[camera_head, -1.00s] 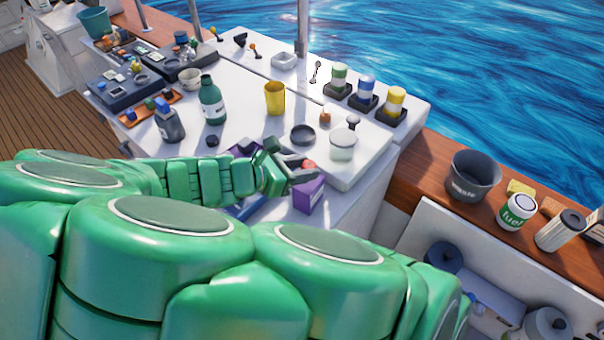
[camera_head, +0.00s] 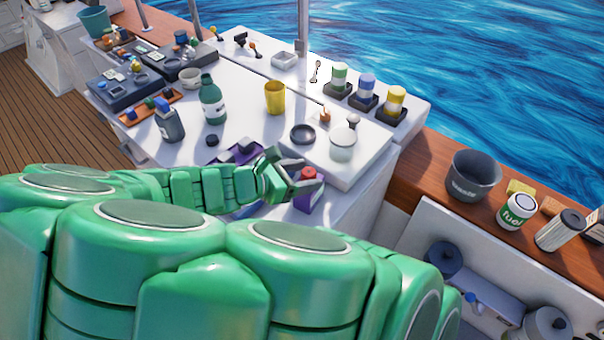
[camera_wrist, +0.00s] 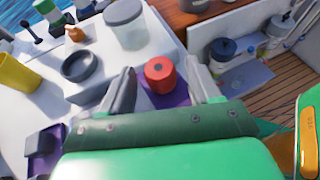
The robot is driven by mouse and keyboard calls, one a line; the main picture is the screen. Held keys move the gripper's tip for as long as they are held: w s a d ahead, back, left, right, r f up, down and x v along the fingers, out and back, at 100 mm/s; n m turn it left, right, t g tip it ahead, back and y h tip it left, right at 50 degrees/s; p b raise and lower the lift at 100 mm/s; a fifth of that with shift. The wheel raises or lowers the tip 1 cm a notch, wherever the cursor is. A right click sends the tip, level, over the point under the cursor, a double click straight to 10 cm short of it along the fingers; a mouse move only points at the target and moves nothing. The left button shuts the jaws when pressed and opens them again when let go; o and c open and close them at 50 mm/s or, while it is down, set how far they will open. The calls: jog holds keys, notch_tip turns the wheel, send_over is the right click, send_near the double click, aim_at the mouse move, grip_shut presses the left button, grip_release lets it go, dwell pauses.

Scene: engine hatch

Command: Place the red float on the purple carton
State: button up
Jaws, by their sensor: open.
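The red float (camera_head: 309,173) sits on top of the purple carton (camera_head: 311,198) near the front right edge of the white counter. In the wrist view the red float (camera_wrist: 160,75) stands upright between my spread fingers, with the top of the purple carton (camera_wrist: 165,99) showing around it. My gripper (camera_head: 305,179) is open, its fingers on either side of the float. In the wrist view a gap shows between the float and each finger of my gripper (camera_wrist: 160,88). Part of the carton is hidden behind my gripper in the head view.
A lidded jar (camera_head: 343,142), a black dish (camera_head: 302,134) and a yellow cup (camera_head: 275,98) stand behind my gripper. A purple tray (camera_head: 238,152) lies left of it. The counter's edge is close on the right, with a lower compartment beyond.

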jog(key=shift+s+a+r, duration=0.1)
jog(key=shift+a+r, duration=0.1)
jog(key=v, duration=1.1)
jog(key=shift+a+r, duration=0.2)
jog(key=shift+s, duration=0.15)
